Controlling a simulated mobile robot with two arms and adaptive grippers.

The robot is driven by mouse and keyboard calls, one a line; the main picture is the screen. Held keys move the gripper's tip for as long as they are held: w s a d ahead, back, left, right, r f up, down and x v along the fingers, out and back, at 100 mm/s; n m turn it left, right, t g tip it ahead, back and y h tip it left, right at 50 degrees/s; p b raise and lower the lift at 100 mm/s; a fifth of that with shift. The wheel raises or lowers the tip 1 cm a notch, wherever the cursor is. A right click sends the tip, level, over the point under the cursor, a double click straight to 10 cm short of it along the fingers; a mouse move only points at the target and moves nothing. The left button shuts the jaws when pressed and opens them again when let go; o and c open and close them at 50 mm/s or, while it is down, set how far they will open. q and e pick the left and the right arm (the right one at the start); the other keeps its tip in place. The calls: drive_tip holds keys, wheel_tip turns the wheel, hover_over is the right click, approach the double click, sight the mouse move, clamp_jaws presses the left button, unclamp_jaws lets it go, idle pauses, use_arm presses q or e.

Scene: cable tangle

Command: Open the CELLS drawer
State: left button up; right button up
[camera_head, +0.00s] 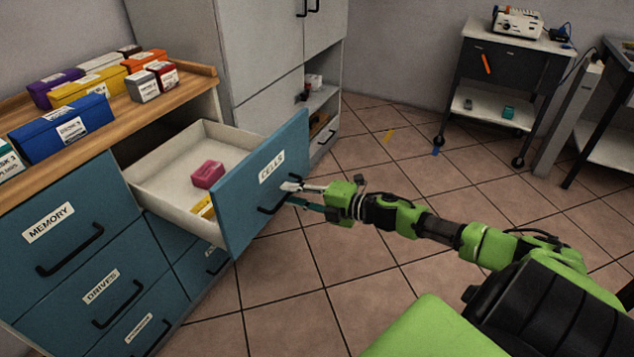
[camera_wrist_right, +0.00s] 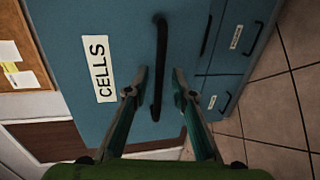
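The CELLS drawer (camera_head: 243,203) is pulled well out of the blue cabinet, and its pale inside shows. A pink box (camera_head: 208,174) and a yellow item (camera_head: 203,208) lie in it. My right gripper (camera_head: 289,193) is at the drawer's black handle (camera_head: 270,207), in front of the blue face. In the right wrist view the handle (camera_wrist_right: 158,65) runs between the two fingers, with a gap on each side. The right gripper (camera_wrist_right: 161,82) is open around the handle. My left gripper is not in view.
Several boxes stand on the wooden top (camera_head: 150,104). A grey cabinet (camera_head: 265,55) stands behind the drawer, and a wheeled cart (camera_head: 515,68) at the back right. The tiled floor before the drawer is clear.

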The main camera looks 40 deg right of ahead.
drive_tip(key=v, duration=1)
drive_tip(key=shift+s, duration=0.25)
